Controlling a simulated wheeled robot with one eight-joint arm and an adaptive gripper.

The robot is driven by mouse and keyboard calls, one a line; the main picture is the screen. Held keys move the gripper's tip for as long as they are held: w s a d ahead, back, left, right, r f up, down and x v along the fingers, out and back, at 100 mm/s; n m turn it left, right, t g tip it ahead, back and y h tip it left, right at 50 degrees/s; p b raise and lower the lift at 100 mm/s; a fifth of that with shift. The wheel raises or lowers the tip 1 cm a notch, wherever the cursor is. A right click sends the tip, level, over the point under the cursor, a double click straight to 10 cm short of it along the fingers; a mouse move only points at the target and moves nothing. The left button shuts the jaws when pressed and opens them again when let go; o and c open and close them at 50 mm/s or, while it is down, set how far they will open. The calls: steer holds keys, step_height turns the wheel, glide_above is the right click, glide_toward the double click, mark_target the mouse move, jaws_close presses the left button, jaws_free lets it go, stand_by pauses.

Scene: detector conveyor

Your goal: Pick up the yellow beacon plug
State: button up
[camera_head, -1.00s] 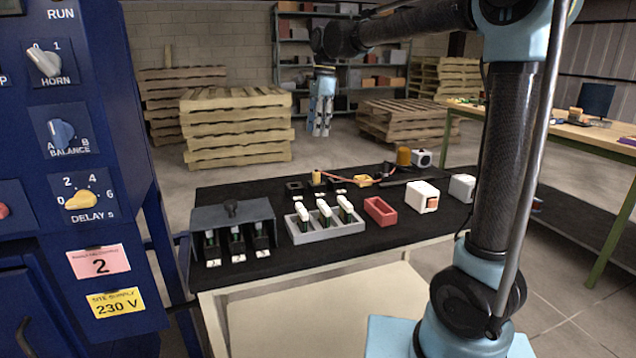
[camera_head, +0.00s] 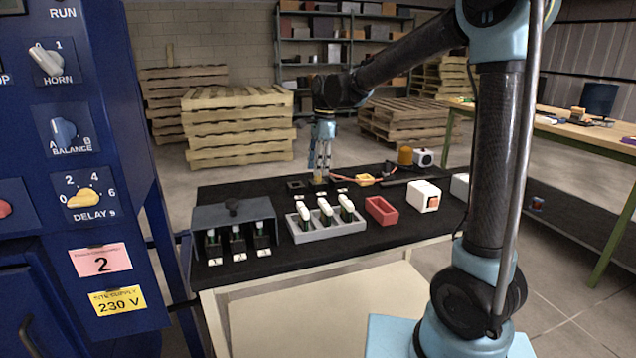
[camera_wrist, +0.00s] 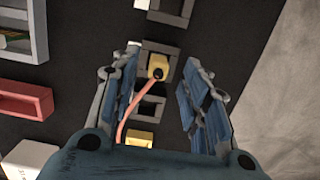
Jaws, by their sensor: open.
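The yellow beacon plug (camera_wrist: 157,66) stands at a grey square frame in the wrist view, with a pink-orange cable (camera_wrist: 123,125) curving away from it. In the head view the plug (camera_head: 319,180) shows only in part, at the back of the black table beneath my gripper (camera_head: 321,170). My gripper (camera_wrist: 163,62) is open in the wrist view, its fingers apart on the left and right of the plug. The exact height of the fingertips above the table cannot be told.
More grey square frames flank the plug, including an empty-looking one (camera_wrist: 150,107). A yellow block (camera_wrist: 140,139) lies near the cable. A grey tray (camera_head: 298,236), red tray (camera_head: 376,212) and white box (camera_head: 418,201) stand further forward. An amber beacon (camera_head: 405,156) stands back right.

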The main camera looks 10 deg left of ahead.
mark_target(318, 180)
steer(key=shift+s+a+f, duration=0.1)
steer(key=shift+f, duration=1.3)
jaws_close()
steer(key=shift+r, duration=0.1)
